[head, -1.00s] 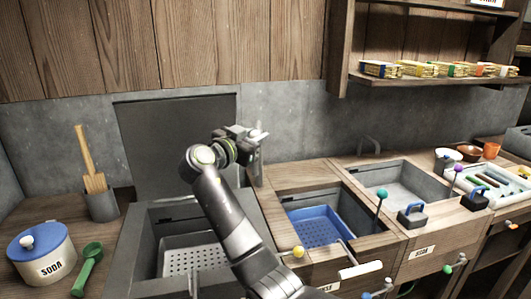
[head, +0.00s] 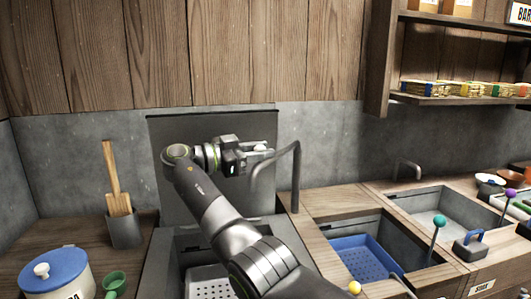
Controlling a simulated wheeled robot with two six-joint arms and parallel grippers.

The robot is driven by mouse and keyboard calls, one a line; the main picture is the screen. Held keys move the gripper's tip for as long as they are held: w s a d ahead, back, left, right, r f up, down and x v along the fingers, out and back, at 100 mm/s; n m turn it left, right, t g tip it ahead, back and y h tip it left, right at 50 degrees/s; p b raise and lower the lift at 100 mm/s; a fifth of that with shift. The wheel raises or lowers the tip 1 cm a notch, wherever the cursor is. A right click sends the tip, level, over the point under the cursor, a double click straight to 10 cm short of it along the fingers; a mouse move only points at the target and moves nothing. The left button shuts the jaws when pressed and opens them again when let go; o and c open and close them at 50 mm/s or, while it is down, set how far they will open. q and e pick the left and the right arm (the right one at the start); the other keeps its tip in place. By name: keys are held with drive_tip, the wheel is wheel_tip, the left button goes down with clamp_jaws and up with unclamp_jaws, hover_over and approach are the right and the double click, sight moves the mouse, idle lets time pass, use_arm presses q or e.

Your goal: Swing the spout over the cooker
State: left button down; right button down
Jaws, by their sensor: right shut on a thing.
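The spout (head: 296,180) is a thin grey pipe. It rises from the wooden counter between the cooker and the blue-tray basin, then bends over with its free end to the left, low beside my gripper. My right gripper (head: 263,147) is shut on the spout near its upper bend; the exact contact is small and partly hidden by the jaws. The cooker (head: 170,270) is the dark grey well at the lower left with a perforated tray (head: 206,280) inside. Its dark lid (head: 175,130) stands upright behind. My right arm covers much of the well. My left gripper is out of view.
A blue-lidded pot (head: 55,275), a green scoop (head: 114,283) and a grey holder (head: 125,230) with a wooden paddle stand left of the cooker. A blue tray (head: 365,255) sits in the basin to the right. A shelf (head: 460,100) juts out at upper right.

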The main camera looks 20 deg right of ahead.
drive_tip(key=shift+w+a+f, duration=0.1)
drive_tip(key=shift+w+a, duration=0.05)
drive_tip(key=shift+w, duration=0.05)
idle(0.4)
drive_tip(key=c, duration=1.2)
unclamp_jaws()
drive_tip(key=shift+o, duration=0.2)
wheel_tip(320, 180, up, 10)
drive_tip(key=shift+r, duration=0.1)
